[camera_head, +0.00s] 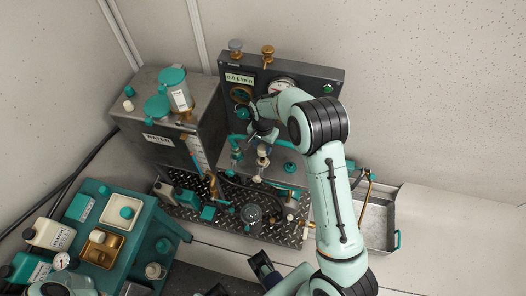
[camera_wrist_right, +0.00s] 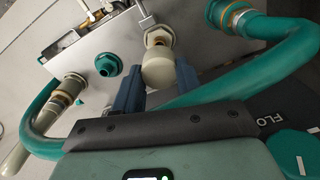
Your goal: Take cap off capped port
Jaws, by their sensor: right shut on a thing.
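The cream cap (camera_wrist_right: 157,68) sits on a brass and steel port fitting (camera_wrist_right: 158,38) on the grey metal block in the right wrist view. My right gripper (camera_wrist_right: 155,82) has its two blue fingers on either side of the cap and is shut on it. In the head view the right gripper (camera_head: 265,143) reaches down in front of the gauge panel, partly hidden by its own wrist. The cream cap (camera_head: 263,152) shows small just below it. Dark parts that look like my left gripper (camera_head: 262,264) show at the bottom edge; its jaw opening is unclear.
A teal hose (camera_wrist_right: 290,58) curves close to the right gripper. The dark gauge panel (camera_head: 318,80) stands behind. A steel tank (camera_head: 140,115) is on the left, a teal cart (camera_head: 140,215) with bottles at lower left. A metal sink (camera_head: 380,222) lies to the right.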

